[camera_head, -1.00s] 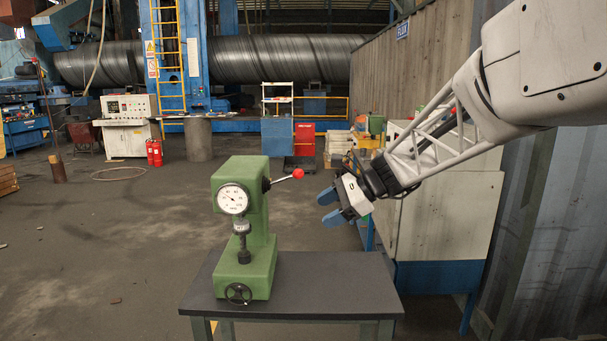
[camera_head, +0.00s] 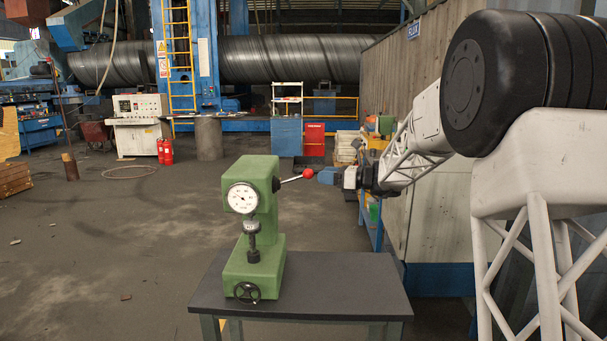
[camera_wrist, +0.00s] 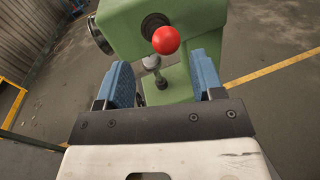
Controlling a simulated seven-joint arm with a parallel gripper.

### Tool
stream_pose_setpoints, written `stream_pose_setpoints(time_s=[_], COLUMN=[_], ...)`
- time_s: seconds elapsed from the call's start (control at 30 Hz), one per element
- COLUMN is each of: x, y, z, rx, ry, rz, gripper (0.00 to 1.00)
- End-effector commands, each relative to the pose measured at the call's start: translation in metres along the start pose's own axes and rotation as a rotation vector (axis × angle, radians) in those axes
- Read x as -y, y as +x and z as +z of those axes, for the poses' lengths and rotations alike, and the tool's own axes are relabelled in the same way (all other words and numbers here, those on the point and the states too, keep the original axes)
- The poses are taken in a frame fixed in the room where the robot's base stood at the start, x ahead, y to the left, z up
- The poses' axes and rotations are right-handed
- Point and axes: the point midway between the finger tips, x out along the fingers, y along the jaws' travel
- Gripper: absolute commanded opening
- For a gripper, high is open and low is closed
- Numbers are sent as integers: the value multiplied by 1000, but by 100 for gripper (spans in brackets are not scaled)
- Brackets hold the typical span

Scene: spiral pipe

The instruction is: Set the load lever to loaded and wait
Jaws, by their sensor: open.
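The green hardness tester (camera_head: 263,210) stands upright on a small dark table (camera_head: 340,290), with a white dial on its front. Its load lever (camera_head: 292,180) sticks out from the right side of the head and ends in a red ball (camera_head: 309,173). My gripper (camera_head: 329,175) is just right of the red ball in the head view. In the wrist view the red ball (camera_wrist: 166,40) sits ahead, just beyond and between the blue fingertips (camera_wrist: 163,75). The fingers are spread and nothing is held. Whether a finger touches the ball cannot be told.
A dark handwheel (camera_head: 247,292) is low on the tester's front. The tabletop right of the tester is bare. A wooden wall (camera_head: 400,70) and cabinets stand behind my arm at the right. Open floor lies to the left.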

Motion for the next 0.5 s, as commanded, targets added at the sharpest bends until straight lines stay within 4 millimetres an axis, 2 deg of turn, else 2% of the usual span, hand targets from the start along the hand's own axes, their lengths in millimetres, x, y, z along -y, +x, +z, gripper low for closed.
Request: stream_pose_setpoints(time_s=[0.13,0.5], x=[7,7], y=[1,2], z=[1,0], rx=[19,19], ry=[18,19], rz=[-4,-4], gripper=[61,61])
